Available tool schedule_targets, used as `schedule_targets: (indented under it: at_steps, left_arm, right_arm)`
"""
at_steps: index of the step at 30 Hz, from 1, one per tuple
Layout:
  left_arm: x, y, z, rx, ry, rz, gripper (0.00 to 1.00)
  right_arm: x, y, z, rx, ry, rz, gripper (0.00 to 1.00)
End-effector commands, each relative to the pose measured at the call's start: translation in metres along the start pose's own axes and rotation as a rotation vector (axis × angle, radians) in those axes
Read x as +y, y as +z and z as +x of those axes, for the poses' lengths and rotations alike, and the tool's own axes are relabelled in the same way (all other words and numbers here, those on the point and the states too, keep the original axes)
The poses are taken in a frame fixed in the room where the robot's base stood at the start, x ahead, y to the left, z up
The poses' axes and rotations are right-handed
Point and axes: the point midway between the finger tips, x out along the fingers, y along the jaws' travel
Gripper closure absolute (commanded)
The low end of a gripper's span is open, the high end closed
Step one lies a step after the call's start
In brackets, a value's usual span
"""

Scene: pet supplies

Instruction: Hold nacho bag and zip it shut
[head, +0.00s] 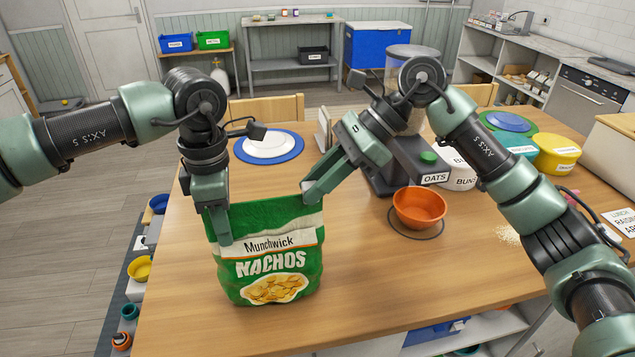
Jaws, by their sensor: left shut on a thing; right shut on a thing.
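The nacho bag (268,262) is green and white with "Munchwick NACHOS" on its front. It stands upright near the left end of the wooden table. My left gripper (222,238) points down and is shut on the bag at its upper left side, one finger in front of the bag. My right gripper (312,198) reaches in from the right and is shut at the bag's top right corner. The zip cannot be made out, and the grippers cover both ends of the top edge.
An orange bowl (420,207) stands right of the bag, before the oats dispenser (405,165). A blue-rimmed plate (269,147) lies behind the bag. A white buns container (460,170) and a yellow container (557,154) stand further right. The table in front of the bowl is clear.

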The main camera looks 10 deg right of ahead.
Motion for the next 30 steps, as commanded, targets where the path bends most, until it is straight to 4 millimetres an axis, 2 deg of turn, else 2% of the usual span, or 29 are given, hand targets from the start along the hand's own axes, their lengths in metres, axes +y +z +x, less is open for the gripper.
schedule_targets:
  at_steps: [1, 10, 15, 22, 23, 25, 30]
  left_arm:
    - [-0.001, -0.001, 0.007, 0.006, -0.007, -0.003, 1.0]
    - [-0.001, -0.001, 0.007, 0.006, -0.008, -0.002, 1.0]
    - [-0.001, -0.001, 0.007, 0.006, -0.007, -0.002, 1.0]
    - [-0.001, -0.001, 0.007, 0.006, -0.007, -0.002, 1.0]
    - [-0.001, -0.001, 0.007, 0.006, -0.006, -0.002, 1.0]
    - [-0.001, -0.001, 0.007, 0.006, -0.006, -0.002, 1.0]
    - [-0.001, -0.001, 0.007, 0.006, -0.008, -0.001, 1.0]
  right_arm:
    - [0.002, 0.006, 0.006, -0.001, 0.006, -0.007, 1.0]
    - [0.002, 0.052, 0.051, -0.002, 0.006, -0.008, 1.0]
    - [0.002, 0.06, 0.06, -0.002, 0.006, -0.005, 1.0]
    - [0.002, 0.06, 0.06, -0.002, 0.006, -0.004, 1.0]
    - [0.002, 0.06, 0.06, -0.002, 0.006, -0.005, 0.76]
    - [0.002, 0.06, 0.06, -0.002, 0.005, -0.004, 0.57]
    - [0.001, 0.059, 0.059, -0.002, 0.003, -0.003, 0.56]
